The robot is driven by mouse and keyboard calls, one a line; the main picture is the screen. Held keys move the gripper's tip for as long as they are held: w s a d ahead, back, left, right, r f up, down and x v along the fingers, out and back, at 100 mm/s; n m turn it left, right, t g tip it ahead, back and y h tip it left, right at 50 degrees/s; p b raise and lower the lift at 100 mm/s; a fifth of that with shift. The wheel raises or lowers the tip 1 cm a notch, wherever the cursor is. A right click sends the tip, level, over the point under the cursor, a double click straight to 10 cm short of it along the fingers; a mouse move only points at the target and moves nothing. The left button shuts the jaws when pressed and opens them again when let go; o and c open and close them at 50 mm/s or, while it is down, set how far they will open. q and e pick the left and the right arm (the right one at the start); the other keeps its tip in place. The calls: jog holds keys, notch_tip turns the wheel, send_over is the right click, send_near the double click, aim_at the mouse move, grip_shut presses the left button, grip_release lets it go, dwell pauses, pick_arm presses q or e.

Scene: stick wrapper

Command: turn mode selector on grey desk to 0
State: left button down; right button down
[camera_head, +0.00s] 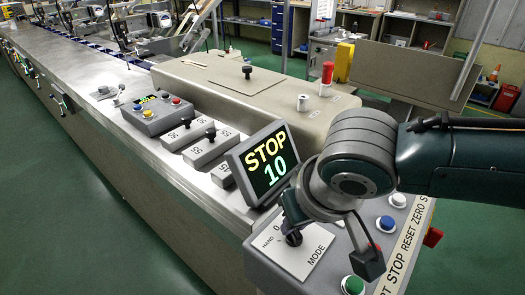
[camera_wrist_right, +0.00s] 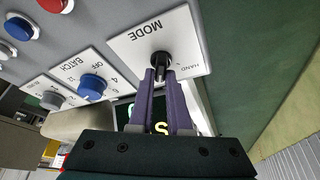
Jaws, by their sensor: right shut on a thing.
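The mode selector is a black knob (camera_head: 293,238) on a white plate marked MODE and HAND, at the front of the grey desk (camera_head: 262,272). In the right wrist view the knob (camera_wrist_right: 160,60) stands at the middle of its plate. My right gripper (camera_wrist_right: 160,74) is shut on the knob, its two purple fingers close together at it. In the head view the gripper comes down from above and partly hides the plate's markings, so I cannot read which mark the knob points to. My left gripper is not in view.
A tilted display (camera_head: 263,163) reading STOP 10 stands just behind the selector. In the wrist view a blue BATCH knob (camera_wrist_right: 92,87) is beside the MODE plate.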

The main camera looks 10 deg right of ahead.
jog(key=shift+n+y, duration=0.5)
jog(key=shift+n, duration=0.7)
jog(key=shift+n+g+y, duration=0.4)
jog(key=shift+n+y, duration=0.2)
jog(key=shift+n, duration=1)
jog(key=c, duration=0.9)
grip_release()
jog(key=shift+o, duration=0.2)
jog(key=p+v, duration=0.1)
jog(key=v, duration=0.9)
